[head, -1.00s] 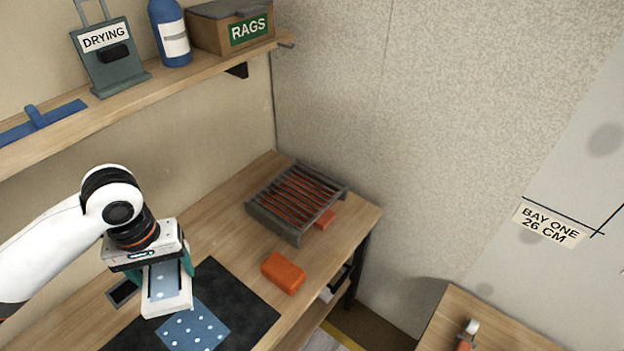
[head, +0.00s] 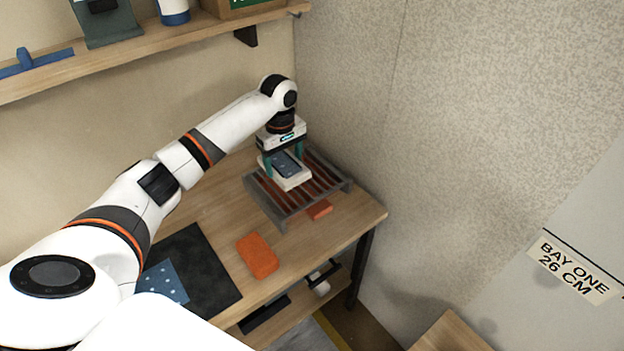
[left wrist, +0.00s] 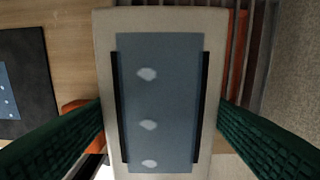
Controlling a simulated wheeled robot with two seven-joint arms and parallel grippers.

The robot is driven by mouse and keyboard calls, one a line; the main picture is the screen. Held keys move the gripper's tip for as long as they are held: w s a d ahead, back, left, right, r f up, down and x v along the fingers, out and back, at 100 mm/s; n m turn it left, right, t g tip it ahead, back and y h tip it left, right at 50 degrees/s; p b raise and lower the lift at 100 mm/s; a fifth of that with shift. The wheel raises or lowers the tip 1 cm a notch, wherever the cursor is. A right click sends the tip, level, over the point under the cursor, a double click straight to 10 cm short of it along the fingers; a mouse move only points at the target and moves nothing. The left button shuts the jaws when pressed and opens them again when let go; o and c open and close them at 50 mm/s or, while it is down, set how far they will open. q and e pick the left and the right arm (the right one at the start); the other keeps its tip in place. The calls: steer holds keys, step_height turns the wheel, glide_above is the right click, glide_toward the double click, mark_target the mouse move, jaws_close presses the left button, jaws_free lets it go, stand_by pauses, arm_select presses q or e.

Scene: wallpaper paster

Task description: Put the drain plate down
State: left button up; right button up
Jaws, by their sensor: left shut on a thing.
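The drain plate, a pale flat plate (head: 296,182), is in my left gripper (head: 284,163) over the slatted grey rack (head: 274,208) in the head view. A blue-grey piece with white spots lies on it between two dark strips. In the left wrist view the pale plate (left wrist: 107,50) sits between the two green fingers (left wrist: 160,118), with the spotted piece (left wrist: 165,100) on top. My left gripper is shut on the plate. Whether the plate touches the slats is unclear. My right gripper is not in view.
An orange block (head: 257,255) lies in front of the rack, and a smaller orange piece (head: 320,209) is beside it. A black mat (head: 208,268) with a blue spotted sheet (head: 163,281) lies at the left. A shelf (head: 130,55) runs above the bench along the wall.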

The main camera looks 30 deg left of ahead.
mark_target(283, 164)
arm_select(q)
steer(key=f, duration=0.4)
steer(key=shift+s+a+f, duration=0.15)
steer(key=shift+a, duration=0.05)
steer(key=shift+f, duration=2)
steer(key=shift+d, duration=0.1)
steer(key=o, duration=1.1)
steer(key=shift+f, duration=0.1)
steer(key=shift+c, duration=0.2)
step_height(283, 164, up, 12)
steer(key=shift+r, duration=0.15)
